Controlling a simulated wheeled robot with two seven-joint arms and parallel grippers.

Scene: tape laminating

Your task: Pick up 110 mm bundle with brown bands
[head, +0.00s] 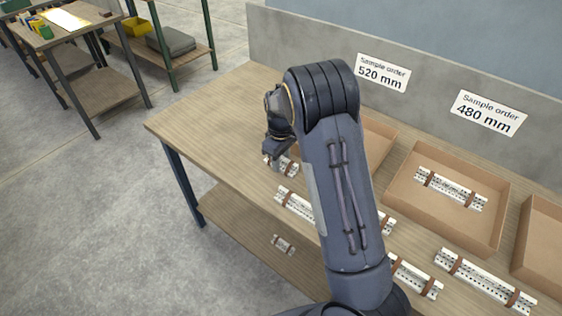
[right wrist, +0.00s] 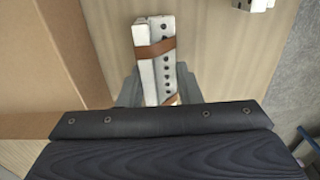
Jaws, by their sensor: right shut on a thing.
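My right gripper (head: 277,151) is low over the table's far left part, shut on a short bundle (head: 285,166) of white perforated strips with brown bands. In the right wrist view the gripper (right wrist: 158,86) has a finger on each side of the bundle (right wrist: 149,62). One brown band shows across its middle and another near the gripper body. I cannot tell whether the bundle touches the table, and no length is marked on it. My left gripper is not in view.
A longer banded bundle (head: 296,204) lies nearby, partly behind my arm. Others lie at the front right (head: 485,281). A cardboard tray (head: 399,205) holds one bundle (head: 450,189). A small bundle (head: 283,244) lies on the lower shelf. The table's left corner (head: 190,123) is clear.

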